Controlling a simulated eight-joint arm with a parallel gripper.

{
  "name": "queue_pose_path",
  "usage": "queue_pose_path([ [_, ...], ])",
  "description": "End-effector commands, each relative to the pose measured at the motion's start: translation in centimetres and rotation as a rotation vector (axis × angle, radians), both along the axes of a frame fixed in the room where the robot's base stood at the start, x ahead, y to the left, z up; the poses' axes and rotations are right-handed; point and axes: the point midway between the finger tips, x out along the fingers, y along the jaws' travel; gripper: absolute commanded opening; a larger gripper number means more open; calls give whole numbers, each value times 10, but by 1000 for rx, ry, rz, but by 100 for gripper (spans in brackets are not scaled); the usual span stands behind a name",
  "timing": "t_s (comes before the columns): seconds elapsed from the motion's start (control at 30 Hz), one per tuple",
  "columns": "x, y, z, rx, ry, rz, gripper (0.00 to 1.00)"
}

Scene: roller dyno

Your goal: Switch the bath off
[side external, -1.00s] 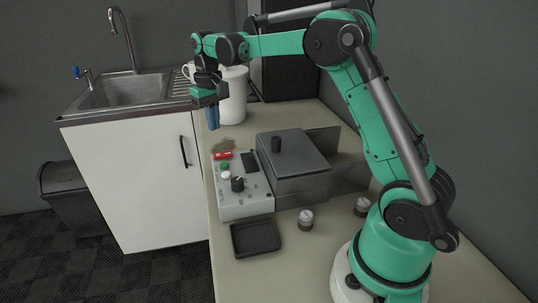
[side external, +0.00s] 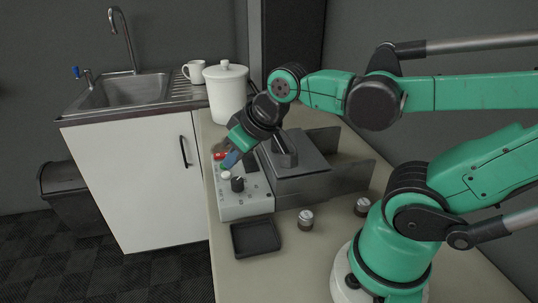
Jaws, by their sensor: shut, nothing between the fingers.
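The bath (side external: 304,160) is a dark grey lidded box on the counter. Its light grey control panel (side external: 240,206) is at its left side. The panel has a black knob (side external: 238,184), a white button (side external: 226,175) and a red switch (side external: 219,156) at its far end. My gripper (side external: 228,163) is shut and empty, with its blue fingertips low over the far part of the panel, just beyond the white button. The fingers hide the green button and the display. I cannot tell whether the fingertips touch the panel.
A white lidded pot (side external: 227,96) stands behind the panel, with a white mug (side external: 194,72) by the sink (side external: 125,91). A black tray (side external: 256,238) lies in front. Two small jars, one nearer (side external: 305,220) and one to the right (side external: 362,206), stand before my base.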

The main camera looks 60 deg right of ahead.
Motion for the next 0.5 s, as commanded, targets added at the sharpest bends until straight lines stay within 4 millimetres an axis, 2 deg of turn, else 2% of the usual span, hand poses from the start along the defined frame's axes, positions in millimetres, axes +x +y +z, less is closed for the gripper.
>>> queue_pose_path([
  [0.13, -6, 3, -6, 0, -27, 11, 0],
  [0.5, -4, 0, -5, -3, -25, -14, 0],
])
